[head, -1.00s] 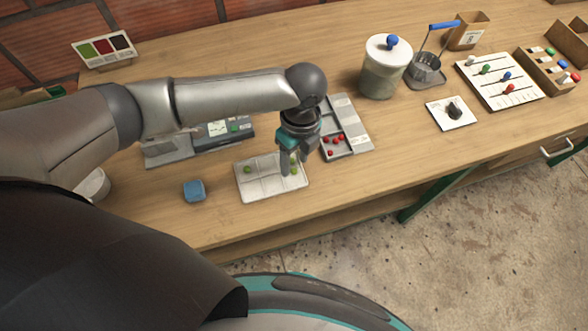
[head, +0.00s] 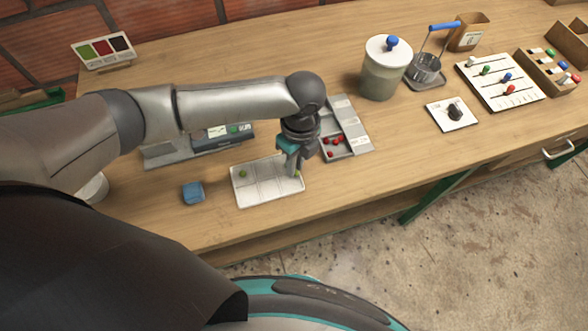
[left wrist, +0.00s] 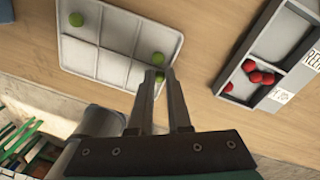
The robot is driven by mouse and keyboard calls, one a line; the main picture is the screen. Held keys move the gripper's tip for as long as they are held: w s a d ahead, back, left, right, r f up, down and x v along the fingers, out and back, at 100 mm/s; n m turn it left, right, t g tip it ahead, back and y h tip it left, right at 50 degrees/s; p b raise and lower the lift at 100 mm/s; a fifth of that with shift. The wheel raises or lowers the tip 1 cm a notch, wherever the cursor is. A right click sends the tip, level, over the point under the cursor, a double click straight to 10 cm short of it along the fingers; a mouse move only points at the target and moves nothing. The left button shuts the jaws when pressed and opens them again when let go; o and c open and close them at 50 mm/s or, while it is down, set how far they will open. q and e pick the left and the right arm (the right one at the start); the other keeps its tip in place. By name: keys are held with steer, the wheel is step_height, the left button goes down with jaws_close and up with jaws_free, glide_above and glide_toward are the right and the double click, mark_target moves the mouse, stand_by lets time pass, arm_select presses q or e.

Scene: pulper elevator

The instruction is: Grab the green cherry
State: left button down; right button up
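A pale divided tray (head: 266,198) lies near the table's front edge. One green cherry (head: 243,174) rests in its left part; it also shows in the left wrist view (left wrist: 76,19). Another green cherry (left wrist: 157,58) lies in the tray just beyond my fingertips. My left gripper (head: 293,173) points down at the tray's right side; it also shows in the left wrist view (left wrist: 160,77). Its fingers stand a narrow gap apart, with a third green cherry (left wrist: 159,76) between the tips, apparently touching both. Whether it is clear of the tray floor I cannot tell. My right gripper is not in view.
A grey tray with red cherries (head: 334,142) stands close right of my gripper. A blue block (head: 193,192) lies left of the pale tray. A lidded jar (head: 382,75) stands farther right. The table is clear between the jar and the front edge.

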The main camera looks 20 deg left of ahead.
arm_select(q)
steer(key=shift+s+a+f, duration=0.25)
steer(key=shift+s+a, duration=0.05)
steer(key=shift+s, duration=0.1)
